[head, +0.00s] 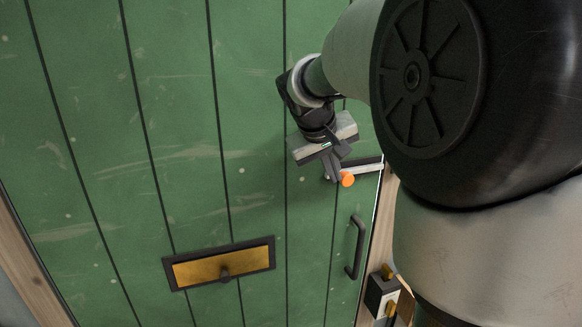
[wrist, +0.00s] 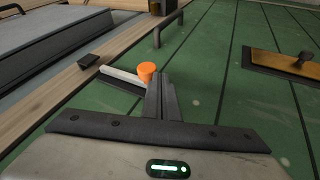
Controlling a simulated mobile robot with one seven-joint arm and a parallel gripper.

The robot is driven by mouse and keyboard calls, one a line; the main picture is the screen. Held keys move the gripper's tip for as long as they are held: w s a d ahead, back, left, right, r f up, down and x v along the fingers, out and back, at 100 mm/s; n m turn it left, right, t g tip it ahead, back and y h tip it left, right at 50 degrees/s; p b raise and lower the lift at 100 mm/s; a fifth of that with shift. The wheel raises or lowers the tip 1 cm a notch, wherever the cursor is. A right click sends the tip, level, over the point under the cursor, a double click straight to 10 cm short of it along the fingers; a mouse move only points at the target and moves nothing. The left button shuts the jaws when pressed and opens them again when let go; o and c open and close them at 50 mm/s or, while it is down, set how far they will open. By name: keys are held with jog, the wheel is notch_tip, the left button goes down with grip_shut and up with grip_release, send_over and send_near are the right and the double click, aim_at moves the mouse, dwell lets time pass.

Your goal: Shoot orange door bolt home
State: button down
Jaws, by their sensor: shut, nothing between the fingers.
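The orange bolt knob (head: 347,180) sits on a pale bolt bar (head: 368,168) near the right edge of the green door (head: 180,130). In the wrist view the knob (wrist: 147,71) stands up from the bar (wrist: 122,75), which points toward a dark keeper (wrist: 89,61) on the wooden frame. My gripper (head: 335,180) is shut and empty, right beside the knob. In the wrist view its closed fingers (wrist: 158,97) are against or very near the knob; I cannot tell if they touch. The fingers partly hide the bolt's mount.
A black pull handle (head: 356,248) is below the bolt. A brass letter plate (head: 222,265) with a dark knob is lower left. A black box with brass parts (head: 382,294) is on the wooden door frame (head: 379,225). My arm fills the right side.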

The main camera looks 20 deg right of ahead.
aim_at(353, 167)
jog(key=shift+w+d, duration=0.1)
jog(key=shift+d, duration=2.4)
jog(key=shift+r, duration=0.1)
